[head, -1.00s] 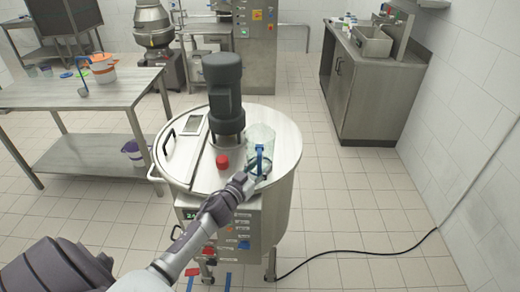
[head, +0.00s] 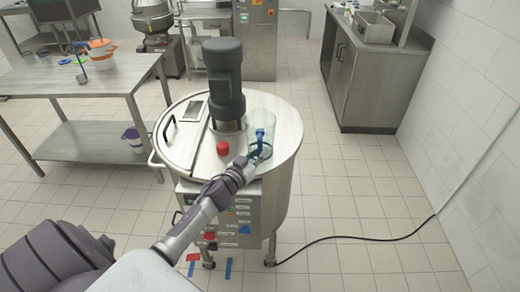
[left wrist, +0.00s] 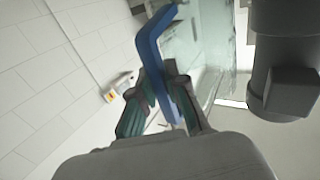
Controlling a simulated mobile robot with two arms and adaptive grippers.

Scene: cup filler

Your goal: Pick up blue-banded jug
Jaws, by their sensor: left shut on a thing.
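The blue-banded jug (head: 262,124) is a clear jug with a blue handle and a blue band low down. It stands upright on the lid of the steel vat (head: 283,152), right of the dark motor; I cannot tell whether its base touches the lid. My left gripper (head: 252,160) reaches it from the front and is shut on its blue handle. In the left wrist view the blue handle (left wrist: 153,62) runs between the two fingers (left wrist: 160,105), with the clear jug wall (left wrist: 195,45) behind it. My right gripper is not in view.
The dark motor (head: 225,82) rises from the lid beside a red knob (head: 222,148). A steel table (head: 60,80) with an orange-and-white pot (head: 101,49) and a ladle stands at left. A sink counter (head: 375,75) stands at right. A black cable crosses the open floor.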

